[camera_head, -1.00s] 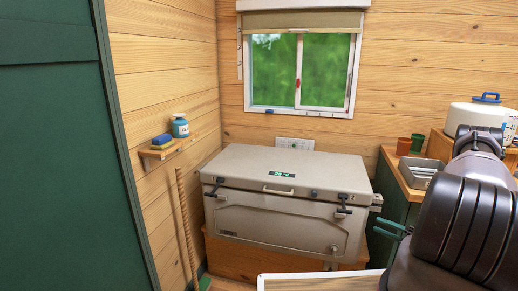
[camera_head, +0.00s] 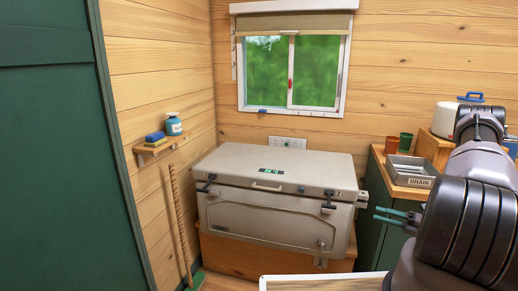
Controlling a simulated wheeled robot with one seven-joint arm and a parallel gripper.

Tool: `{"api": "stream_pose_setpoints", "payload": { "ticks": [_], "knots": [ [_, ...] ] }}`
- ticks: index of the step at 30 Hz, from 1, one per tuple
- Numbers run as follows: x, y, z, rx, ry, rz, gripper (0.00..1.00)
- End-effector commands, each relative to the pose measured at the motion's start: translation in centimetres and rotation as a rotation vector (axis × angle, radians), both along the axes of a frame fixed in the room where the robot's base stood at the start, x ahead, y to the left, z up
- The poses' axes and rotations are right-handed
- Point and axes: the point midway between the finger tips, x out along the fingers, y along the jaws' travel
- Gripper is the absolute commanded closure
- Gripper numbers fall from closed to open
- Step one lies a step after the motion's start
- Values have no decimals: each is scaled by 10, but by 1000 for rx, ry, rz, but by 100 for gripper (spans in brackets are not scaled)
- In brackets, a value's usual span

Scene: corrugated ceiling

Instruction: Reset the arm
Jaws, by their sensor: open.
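My arm fills the right side of the head view, its dark, ribbed links rising from the bottom edge. My gripper (camera_head: 378,213) shows as two thin teal fingers sticking out to the left from behind the arm. The fingers are apart, with nothing visible between them. They appear just right of the large beige cooler chest (camera_head: 262,200) in the picture; I cannot tell the true distance. The rest of the gripper is hidden behind my arm.
The closed chest stands on a wooden base in the corner. A green counter on the right holds two cups (camera_head: 398,143), a metal drain tray (camera_head: 411,168) and a white container (camera_head: 446,120). A pale-edged panel (camera_head: 320,277) lies at the bottom. A shelf (camera_head: 157,146) holds a bottle and sponge.

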Motion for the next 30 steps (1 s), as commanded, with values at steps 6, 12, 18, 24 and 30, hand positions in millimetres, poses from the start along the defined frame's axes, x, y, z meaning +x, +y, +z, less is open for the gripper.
{"api": "stream_pose_setpoints", "payload": {
  "ticks": [6,12,18,24,30],
  "knots": [
    [11,18,49,-126,-103,119,49],
    [15,48,118,-313,-267,295,49],
    [3,88,195,-548,-493,521,49],
    [-23,124,260,-777,-736,739,49],
    [-58,155,315,-1002,-995,948,49]
  ]
}}
